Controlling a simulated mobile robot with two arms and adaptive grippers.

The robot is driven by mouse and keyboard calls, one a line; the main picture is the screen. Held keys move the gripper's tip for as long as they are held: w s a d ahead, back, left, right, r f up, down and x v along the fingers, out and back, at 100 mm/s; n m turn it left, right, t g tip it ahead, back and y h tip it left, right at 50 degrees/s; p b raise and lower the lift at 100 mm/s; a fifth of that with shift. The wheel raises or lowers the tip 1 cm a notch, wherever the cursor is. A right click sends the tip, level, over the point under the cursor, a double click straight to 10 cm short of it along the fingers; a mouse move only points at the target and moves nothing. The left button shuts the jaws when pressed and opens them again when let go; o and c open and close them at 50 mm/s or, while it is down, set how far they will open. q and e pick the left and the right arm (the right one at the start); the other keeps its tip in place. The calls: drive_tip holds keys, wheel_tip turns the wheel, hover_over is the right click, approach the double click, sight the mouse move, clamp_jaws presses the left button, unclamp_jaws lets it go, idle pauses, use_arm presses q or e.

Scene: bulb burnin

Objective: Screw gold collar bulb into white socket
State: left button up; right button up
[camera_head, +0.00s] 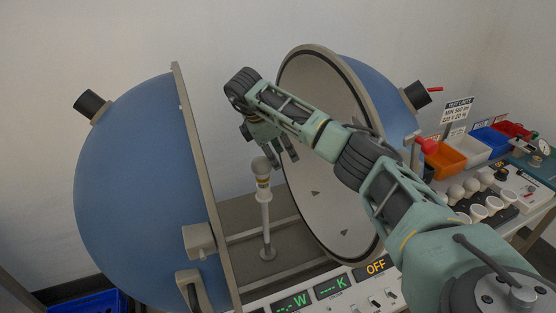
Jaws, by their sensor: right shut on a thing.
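The bulb (261,166) has a pale round head and a gold collar (263,183). It stands upright at the white socket (264,196) on top of a thin white post, between the open halves of the blue sphere. My right gripper (272,155) comes down from above, with its fingers at the bulb's head, and is shut on the bulb. How far the collar sits in the socket is too small to tell. My left gripper is not in view.
The blue sphere's left half (135,165) and right half (320,130) stand close on either side. A panel with displays (331,287) lies in front, one reading OFF. At right are coloured bins (443,157) and a rack of several bulbs (470,186).

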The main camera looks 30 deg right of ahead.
drive_tip(key=shift+w+a+m, duration=0.5)
drive_tip(key=shift+w+a, duration=0.25)
drive_tip(key=shift+w+f+m, duration=0.1)
drive_tip(key=shift+w+m, duration=0.05)
drive_tip(key=shift+m, duration=0.55)
clamp_jaws()
use_arm(q)
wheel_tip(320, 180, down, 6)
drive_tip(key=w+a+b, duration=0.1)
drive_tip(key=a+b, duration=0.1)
drive_tip(key=b, duration=0.3)
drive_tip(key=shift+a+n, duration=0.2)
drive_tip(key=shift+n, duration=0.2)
use_arm(e)
drive_tip(key=w+a+n+t+y, duration=0.2)
drive_tip(key=a+n+y, duration=0.1)
drive_tip(key=a+n, duration=0.5)
drive_tip(key=w+a+n+t+y, duration=0.2)
drive_tip(key=a+n, duration=0.6)
drive_tip(key=n, duration=0.7)
drive_tip(key=shift+a+n+y, duration=0.15)
drive_tip(key=shift+n+y, duration=0.15)
drive_tip(key=shift+y, duration=0.2)
